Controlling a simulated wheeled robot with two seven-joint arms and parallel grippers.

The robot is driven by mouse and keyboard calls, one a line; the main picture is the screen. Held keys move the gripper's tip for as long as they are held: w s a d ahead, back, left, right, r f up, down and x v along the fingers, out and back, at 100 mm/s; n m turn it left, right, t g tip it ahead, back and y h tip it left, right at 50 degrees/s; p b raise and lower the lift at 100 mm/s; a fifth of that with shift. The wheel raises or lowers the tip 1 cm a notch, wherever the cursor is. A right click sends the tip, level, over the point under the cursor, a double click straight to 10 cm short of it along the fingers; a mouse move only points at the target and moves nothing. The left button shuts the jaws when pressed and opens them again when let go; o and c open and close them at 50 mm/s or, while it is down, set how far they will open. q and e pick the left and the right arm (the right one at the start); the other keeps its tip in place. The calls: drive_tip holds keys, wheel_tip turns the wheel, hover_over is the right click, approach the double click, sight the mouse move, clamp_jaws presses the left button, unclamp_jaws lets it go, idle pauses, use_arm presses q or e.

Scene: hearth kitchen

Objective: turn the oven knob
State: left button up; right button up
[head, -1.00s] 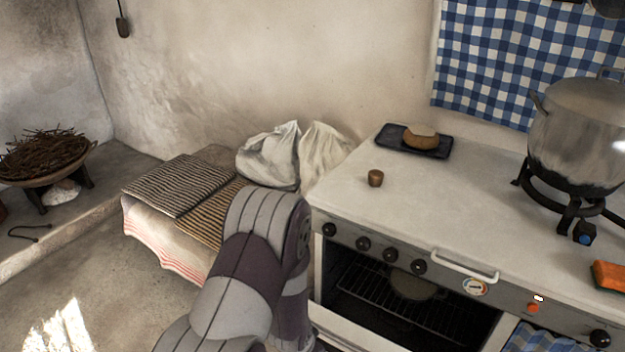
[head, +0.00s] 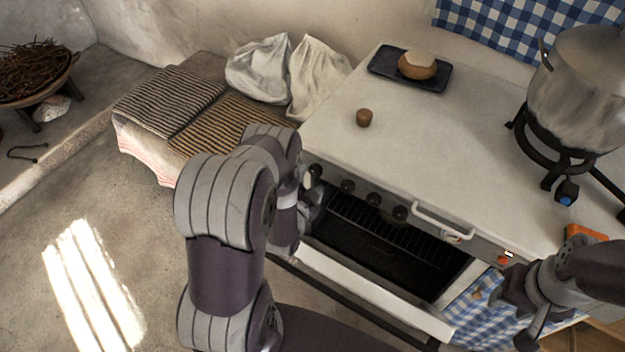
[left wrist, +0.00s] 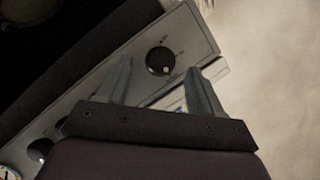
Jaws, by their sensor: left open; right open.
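The oven front carries a row of black round knobs. The leftmost oven knob (head: 315,170) is at the panel's left end, partly beside my left gripper (head: 314,192) in the head view. In the left wrist view a black oven knob (left wrist: 160,61) with a pale mark lies just beyond and between the open fingertips of my left gripper (left wrist: 163,72). The fingers appear apart from it. My right gripper (head: 508,316) is open and empty in front of the oven's right side, partly cut off by my arm.
The oven door (head: 370,290) is lowered open below the panel. A handle rail (head: 440,222) sticks out right of the knobs.

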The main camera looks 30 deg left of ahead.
sight(315, 170)
use_arm(q)
drive_tip(key=shift+b+x, duration=0.3)
drive_tip(key=shift+x, duration=0.6)
drive_tip(key=shift+w+f, duration=0.1)
drive_tip(key=shift+w, duration=0.4)
use_arm(e)
drive_tip(key=shift+s+f, duration=0.1)
drive_tip(key=shift+f, duration=0.6)
use_arm(q)
drive_tip(key=c, duration=1.1)
